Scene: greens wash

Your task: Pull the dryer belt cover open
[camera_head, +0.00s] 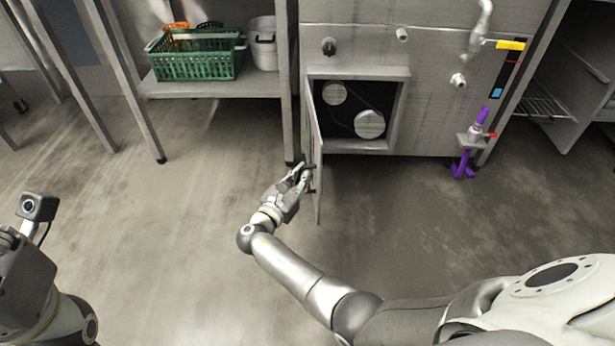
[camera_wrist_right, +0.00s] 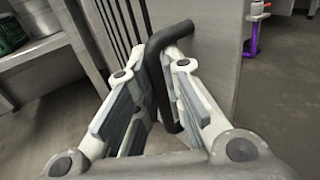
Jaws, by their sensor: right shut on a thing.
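The dryer belt cover (camera_head: 318,172) is a grey metal door, swung out from the square opening (camera_head: 357,108) in the steel machine. It hangs from the opening's left side and stands edge-on to the head camera. Inside the opening two pale pulleys and a dark belt show. My right gripper (camera_head: 304,176) is at the left face of the cover, shut on its black handle (camera_wrist_right: 168,40). The right wrist view shows the bent handle between the fingers, with the cover panel (camera_wrist_right: 205,50) behind. In the head view the gripper partly hides the handle.
A green crate (camera_head: 196,58) and a white bucket (camera_head: 263,45) stand on a low shelf (camera_head: 210,88) at the left. A purple valve fitting (camera_head: 466,160) stands by the machine's right leg. The floor (camera_head: 170,220) in front and to the left is clear.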

